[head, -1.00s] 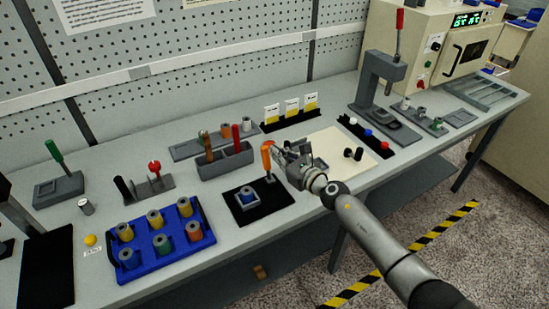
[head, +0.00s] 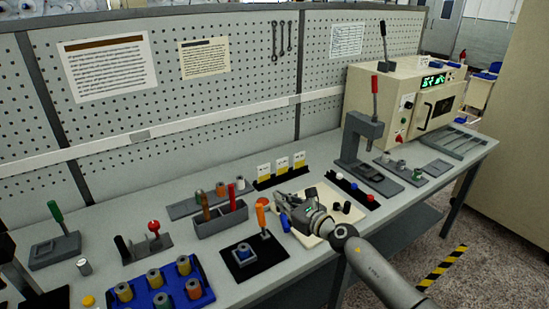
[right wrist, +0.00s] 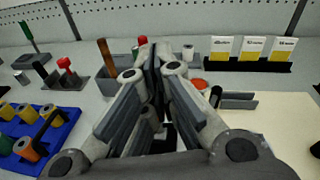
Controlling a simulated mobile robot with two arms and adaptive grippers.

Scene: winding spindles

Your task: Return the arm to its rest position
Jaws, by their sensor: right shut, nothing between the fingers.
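My right gripper (head: 284,204) is over the bench in the head view, just right of an upright orange handle (head: 261,214). I cannot tell whether it touches the handle. In the right wrist view its fingers (right wrist: 165,58) are closed together with nothing between them. The right arm reaches in from the lower right. The orange handle stands at the edge of a black pad (head: 240,268) that bears a grey block with a blue top (head: 243,251). My left gripper is not in view.
A blue tray (head: 205,291) of spindles is at front left. A grey holder (head: 215,222) with red and brown handles stands behind the black pad. A cream mat (head: 308,238) lies under the right gripper. A press (head: 358,150) and a cream machine (head: 385,92) stand at right.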

